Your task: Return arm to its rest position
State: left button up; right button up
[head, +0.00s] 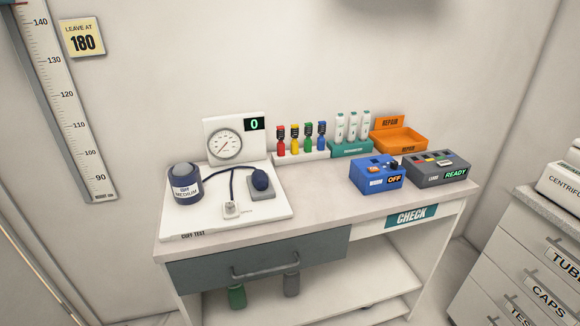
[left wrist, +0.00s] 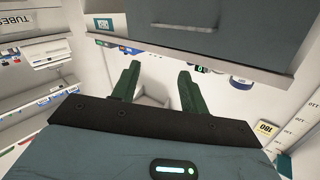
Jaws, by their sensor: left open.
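My left gripper (left wrist: 160,72) shows only in the left wrist view, its two dark green fingers apart with nothing between them. In that view, which is turned over, the desk's grey drawer (left wrist: 220,25) fills the top and the fingers point toward the desk's edge. I cannot tell how far apart gripper and desk are. Neither of my arms shows in the head view, and my right gripper is in neither view.
The desk (head: 330,208) holds a cuff test board (head: 260,225), a rack of coloured bottles (head: 300,157), an orange repair tray (head: 400,138), a blue box (head: 376,177) and a grey leads box (head: 436,172). A drawer cabinet (head: 510,262) stands right. A height scale (head: 66,100) is on the left wall.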

pick_arm(q)
jog(key=s+a+f+n+g+y, duration=0.2)
jog(key=s+f, duration=0.4)
jog(key=s, duration=0.3)
jog(key=s+a+f+n+g+y+p, duration=0.1)
jog(key=s+a+f+n+g+y, duration=0.2)
jog(key=s, duration=0.7)
jog(key=a+f+g, duration=0.2)
jog(key=a+f, duration=0.1)
jog(key=shift+s+a+f, duration=0.15)
jog(key=shift+a+f, duration=0.2)
jog(key=shift+a, duration=0.05)
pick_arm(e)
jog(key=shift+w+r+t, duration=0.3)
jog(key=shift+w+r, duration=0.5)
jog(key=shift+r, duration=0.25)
